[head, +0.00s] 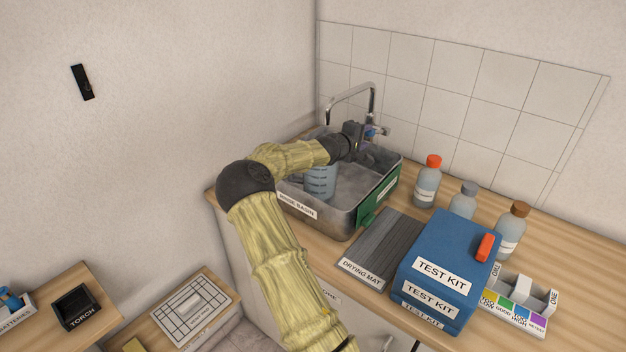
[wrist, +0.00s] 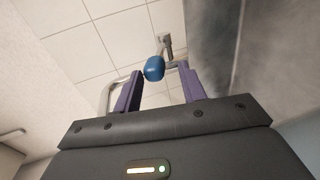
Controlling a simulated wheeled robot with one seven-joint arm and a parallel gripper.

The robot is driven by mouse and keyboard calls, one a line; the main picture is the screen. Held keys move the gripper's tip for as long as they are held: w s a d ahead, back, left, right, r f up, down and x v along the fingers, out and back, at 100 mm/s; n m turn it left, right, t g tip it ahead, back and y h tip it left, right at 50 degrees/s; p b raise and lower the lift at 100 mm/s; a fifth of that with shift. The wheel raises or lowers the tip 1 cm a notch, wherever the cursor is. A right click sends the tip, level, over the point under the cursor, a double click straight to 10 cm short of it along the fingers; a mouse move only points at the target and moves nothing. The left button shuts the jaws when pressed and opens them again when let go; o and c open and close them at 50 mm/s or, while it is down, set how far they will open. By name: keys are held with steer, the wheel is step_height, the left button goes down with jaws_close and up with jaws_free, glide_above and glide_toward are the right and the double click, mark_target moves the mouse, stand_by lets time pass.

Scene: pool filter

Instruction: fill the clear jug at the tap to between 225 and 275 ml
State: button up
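The clear jug (head: 319,182) stands upright in the metal rinse basin (head: 342,222), below the tap's spout. It looks bluish with pale markings; I cannot read a water level. The tap (head: 372,98) arches over the basin's back, and no stream is clearly visible. My gripper (head: 371,131) is at the tap's body, above the basin. In the wrist view, its two purple fingers (wrist: 161,73) are apart, with the tap's blue knob (wrist: 154,68) showing between and just beyond the tips. I cannot tell whether either finger touches it.
A dark drying mat (head: 383,248) lies right of the basin, with a blue test kit (head: 449,255) beside it. Several bottles (head: 427,185) stand behind, near the tiled wall. A colour chart (head: 515,312) is at the right. Lower left are a torch tray (head: 76,307) and a grid-topped board (head: 192,310).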

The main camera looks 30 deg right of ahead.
steer(key=o, duration=0.8)
steer(key=shift+r, duration=0.1)
steer(key=b+v, duration=0.3)
steer(key=v, duration=0.4)
steer(key=shift+a, duration=0.1)
steer(key=b+v, duration=0.1)
steer(key=v, duration=1.6)
steer(key=shift+s+b, duration=0.2)
steer(key=shift+b, duration=0.2)
steer(key=shift+f, duration=0.25)
